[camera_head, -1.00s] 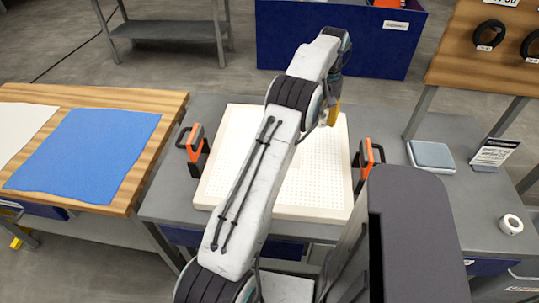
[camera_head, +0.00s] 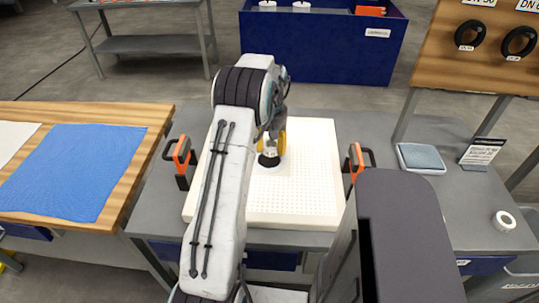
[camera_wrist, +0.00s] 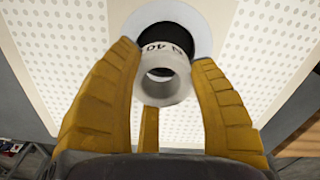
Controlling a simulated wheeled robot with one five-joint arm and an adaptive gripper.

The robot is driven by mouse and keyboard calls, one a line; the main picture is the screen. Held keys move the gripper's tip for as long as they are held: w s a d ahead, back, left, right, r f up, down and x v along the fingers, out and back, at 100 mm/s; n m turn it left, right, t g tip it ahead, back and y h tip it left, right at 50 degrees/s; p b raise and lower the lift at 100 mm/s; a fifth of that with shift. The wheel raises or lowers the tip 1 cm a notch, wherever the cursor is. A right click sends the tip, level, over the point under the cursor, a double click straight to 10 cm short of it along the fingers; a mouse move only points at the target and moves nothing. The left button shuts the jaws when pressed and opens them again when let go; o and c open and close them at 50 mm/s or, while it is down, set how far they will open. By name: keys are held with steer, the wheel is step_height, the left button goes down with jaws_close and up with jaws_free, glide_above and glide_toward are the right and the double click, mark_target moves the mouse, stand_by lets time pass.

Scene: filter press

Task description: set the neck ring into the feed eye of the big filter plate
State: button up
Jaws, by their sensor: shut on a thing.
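The big filter plate (camera_head: 315,195) is a pale, dotted slab lying flat on the grey bench. Its feed eye (camera_wrist: 200,22) shows in the wrist view as a pale grey rim around a dark round area. My gripper (camera_head: 270,150) is over the plate, pointing down, its yellow fingers also in the wrist view (camera_wrist: 166,65). It is shut on the neck ring (camera_wrist: 177,60), a light grey sleeve marked "40". The ring overlaps the dark area, slightly toward the near side. I cannot tell whether its far end is inside the eye or above it.
Orange-and-black handles stand left (camera_head: 181,157) and right (camera_head: 356,160) of the plate. A blue cloth (camera_head: 65,170) lies on the wooden table. A board (camera_head: 465,60) with black rings stands at right. A tape roll (camera_head: 504,221) lies on the bench.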

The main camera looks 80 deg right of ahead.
mark_target(269, 161)
steer(key=shift+w+a+f, duration=0.1)
steer(key=shift+w+f, duration=0.1)
steer(key=shift+w, duration=0.1)
steer(key=shift+f, duration=2)
steer(key=shift+f, duration=0.1)
steer(key=o, duration=1.1)
step_height(269, 161, up, 12)
steer(key=shift+r, duration=0.15)
